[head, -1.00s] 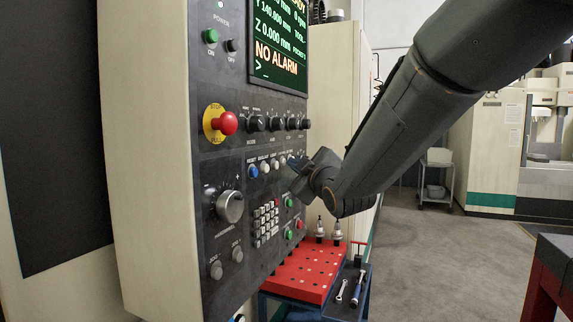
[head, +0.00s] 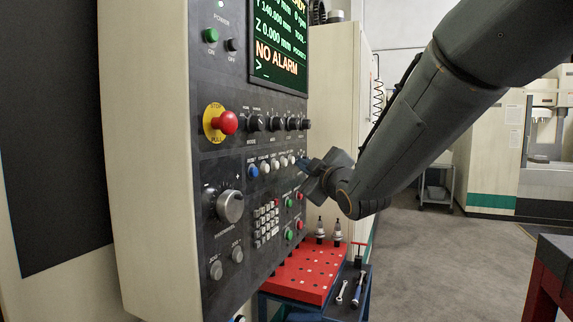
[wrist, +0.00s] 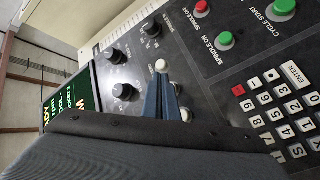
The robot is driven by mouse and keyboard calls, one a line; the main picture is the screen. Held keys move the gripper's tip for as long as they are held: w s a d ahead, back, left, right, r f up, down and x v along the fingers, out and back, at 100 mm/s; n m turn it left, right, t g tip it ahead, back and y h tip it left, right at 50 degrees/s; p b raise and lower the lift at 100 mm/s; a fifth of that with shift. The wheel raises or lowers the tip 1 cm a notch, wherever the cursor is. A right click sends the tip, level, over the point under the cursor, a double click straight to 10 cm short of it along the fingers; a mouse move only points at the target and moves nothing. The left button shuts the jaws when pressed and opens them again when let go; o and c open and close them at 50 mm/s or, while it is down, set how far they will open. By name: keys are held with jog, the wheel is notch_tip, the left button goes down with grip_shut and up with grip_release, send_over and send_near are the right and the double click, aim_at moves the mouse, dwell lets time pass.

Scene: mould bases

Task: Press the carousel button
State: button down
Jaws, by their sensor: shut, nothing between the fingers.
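A row of small buttons runs across the dark control panel (head: 215,272), with a blue one (head: 253,170) at the left and several white ones. Their labels are too small to read, so I cannot tell which is the carousel button. My gripper (head: 304,164) is shut and empty at the right end of this row. In the wrist view its blue-grey fingertips (wrist: 161,82) point at a white button (wrist: 161,66), which shows just past the tips. I cannot tell whether they touch it. Another white button (wrist: 186,115) is partly hidden by the fingers.
Black knobs (head: 292,123) sit above the row, with a red stop button (head: 228,122) at the left. A keypad (head: 266,223) and green and red buttons lie below. A red tool cart (head: 300,275) stands under the panel.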

jog(key=d, duration=0.1)
jog(key=s+d, duration=0.1)
jog(key=d, duration=0.2)
jog(key=shift+s, duration=0.25)
dwell(3.9)
jog(key=d+n+g, duration=0.1)
jog(key=n, duration=0.4)
jog(key=d+n+g+b, duration=0.1)
jog(key=n, duration=0.4)
jog(key=s+d+n+g, duration=0.1)
jog(key=n, duration=0.4)
jog(key=shift+s+d+r+h+b, duration=0.1)
jog(key=shift+d+r+h+b, duration=0.2)
jog(key=shift+h+b, duration=0.1)
jog(key=shift+a, duration=0.1)
jog(key=w+a+b, duration=0.3)
jog(key=a, duration=0.5)
